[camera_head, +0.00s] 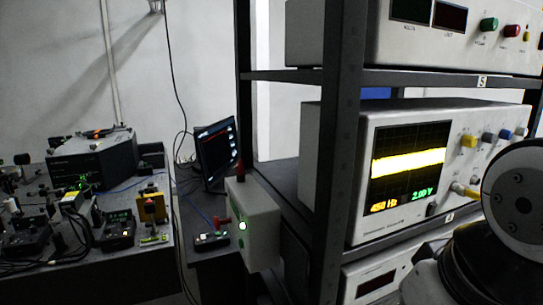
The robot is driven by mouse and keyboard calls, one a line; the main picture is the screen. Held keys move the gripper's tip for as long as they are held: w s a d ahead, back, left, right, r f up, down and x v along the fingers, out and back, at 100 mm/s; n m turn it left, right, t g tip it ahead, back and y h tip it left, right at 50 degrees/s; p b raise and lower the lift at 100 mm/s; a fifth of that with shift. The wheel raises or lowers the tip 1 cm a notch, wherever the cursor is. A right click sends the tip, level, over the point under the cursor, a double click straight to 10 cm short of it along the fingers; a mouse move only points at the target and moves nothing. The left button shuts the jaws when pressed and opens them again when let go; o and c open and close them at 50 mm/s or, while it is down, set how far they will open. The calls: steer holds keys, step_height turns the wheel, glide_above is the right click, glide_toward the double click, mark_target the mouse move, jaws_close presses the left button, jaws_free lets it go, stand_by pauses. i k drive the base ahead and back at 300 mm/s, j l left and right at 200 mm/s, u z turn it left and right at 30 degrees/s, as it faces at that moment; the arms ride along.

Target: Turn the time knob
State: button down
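The oscilloscope (360,165) stands on the middle rack shelf at right. Its lit screen (409,165) shows a thick yellow trace, "450 Hz" and "2.00 V". My arm covers the panel's lower right. My gripper's fingers do not show.
A dark rack post (340,130) stands left of the oscilloscope. Another instrument (387,55) sits on the shelf above, and one (375,285) below. A grey box with a green light (255,225) and a monitor (217,152) are left of the rack. A cluttered optics bench (150,270) lies far left.

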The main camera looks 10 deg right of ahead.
mark_target(490, 138)
steer(key=z, duration=0.85)
